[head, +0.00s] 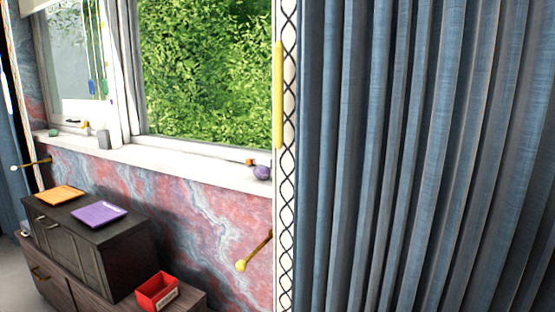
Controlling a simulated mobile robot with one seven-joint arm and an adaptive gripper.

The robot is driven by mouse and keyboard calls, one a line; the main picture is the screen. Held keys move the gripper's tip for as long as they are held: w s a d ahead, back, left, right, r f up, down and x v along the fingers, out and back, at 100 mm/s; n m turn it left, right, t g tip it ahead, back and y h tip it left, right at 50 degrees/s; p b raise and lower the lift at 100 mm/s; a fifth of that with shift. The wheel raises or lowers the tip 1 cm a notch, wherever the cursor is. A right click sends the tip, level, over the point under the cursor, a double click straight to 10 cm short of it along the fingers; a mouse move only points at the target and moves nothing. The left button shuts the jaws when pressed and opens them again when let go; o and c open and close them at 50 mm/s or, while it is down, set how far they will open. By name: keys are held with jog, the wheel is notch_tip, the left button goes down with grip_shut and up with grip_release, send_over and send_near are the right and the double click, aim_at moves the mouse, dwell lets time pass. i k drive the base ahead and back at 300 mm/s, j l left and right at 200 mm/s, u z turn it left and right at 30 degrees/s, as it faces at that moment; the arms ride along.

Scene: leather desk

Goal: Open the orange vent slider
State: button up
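I see nothing that I can clearly identify as a vent slider. A flat orange square piece (59,196) lies on top of the dark cabinet (122,255) at the lower left; I cannot tell whether it is a slider. A similar purple piece (98,213) lies to its right. A very small orange-brown item (249,162) sits on the white windowsill, too small to identify. My gripper is not in view.
A large blue curtain (420,150) fills the right half. A patterned strip with a yellow bar (278,95) stands at its left edge. A red box (157,292) sits beside the cabinet. A round purple object (262,172) rests on the windowsill (180,162). A yellow-tipped rod (255,252) projects from the wall.

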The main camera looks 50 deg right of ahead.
aim_at(249, 161)
jog(key=z, duration=1.3)
jog(key=i+j, duration=0.25)
jog(key=j, duration=0.15)
jog(key=i+j, duration=0.2)
jog(key=j, duration=0.15)
jog(key=i+j, duration=0.25)
jog(key=j, duration=0.15)
